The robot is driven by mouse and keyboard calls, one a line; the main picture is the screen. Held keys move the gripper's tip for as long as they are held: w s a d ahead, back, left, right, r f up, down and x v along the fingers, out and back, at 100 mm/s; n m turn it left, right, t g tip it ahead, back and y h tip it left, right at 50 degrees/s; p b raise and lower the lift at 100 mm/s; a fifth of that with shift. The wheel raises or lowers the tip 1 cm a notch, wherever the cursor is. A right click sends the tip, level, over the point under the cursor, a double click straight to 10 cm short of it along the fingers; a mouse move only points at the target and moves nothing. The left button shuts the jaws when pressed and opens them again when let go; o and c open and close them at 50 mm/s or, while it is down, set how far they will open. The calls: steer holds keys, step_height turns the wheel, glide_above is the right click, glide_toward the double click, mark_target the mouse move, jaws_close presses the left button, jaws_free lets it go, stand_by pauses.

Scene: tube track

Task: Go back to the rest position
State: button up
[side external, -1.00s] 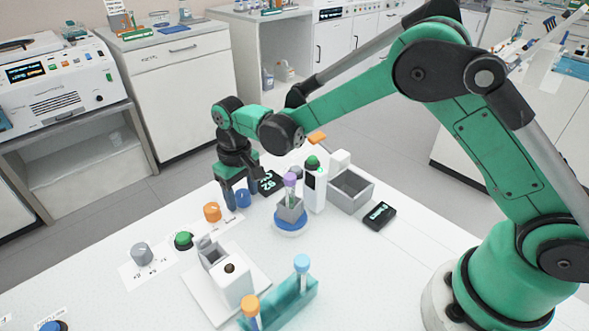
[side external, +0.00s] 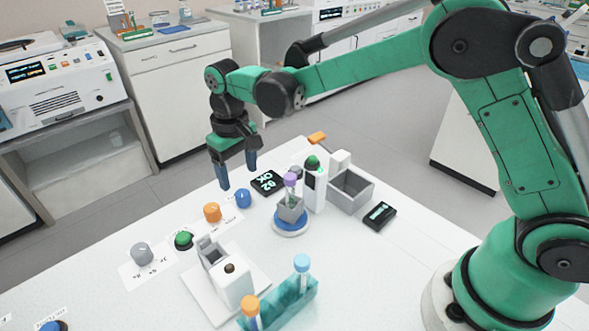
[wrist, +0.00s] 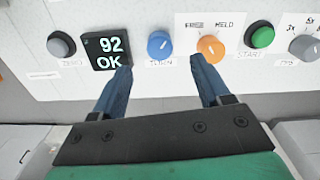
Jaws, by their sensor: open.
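My gripper (side external: 237,173) is open and empty, its two blue fingers spread apart and pointing down. In the side external view it hangs above the far left edge of the white table. In the wrist view my gripper (wrist: 163,78) has its fingertips near the blue knob (wrist: 160,45) and the orange knob (wrist: 211,48). The blue knob (side external: 243,198) and orange knob (side external: 212,212) stand on the table, apart from the fingers in the side view.
A purple-capped tube (side external: 290,181) stands in a holder on a round blue-edged base (side external: 290,226). A teal rack (side external: 285,304) holds tubes at the front. A grey bin (side external: 351,189), a green button (side external: 184,240) and a grey knob (side external: 142,253) are also on the table.

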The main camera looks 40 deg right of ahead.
steer(key=s+d+r+t, duration=0.3)
steer(key=s+d+r, duration=0.3)
steer(key=r, duration=0.2)
steer(key=s+d+m+t, duration=0.1)
steer(key=s+d+t, duration=0.3)
steer(key=s, duration=0.4)
steer(key=shift+s+f+m, duration=0.2)
steer(key=shift+m, duration=0.1)
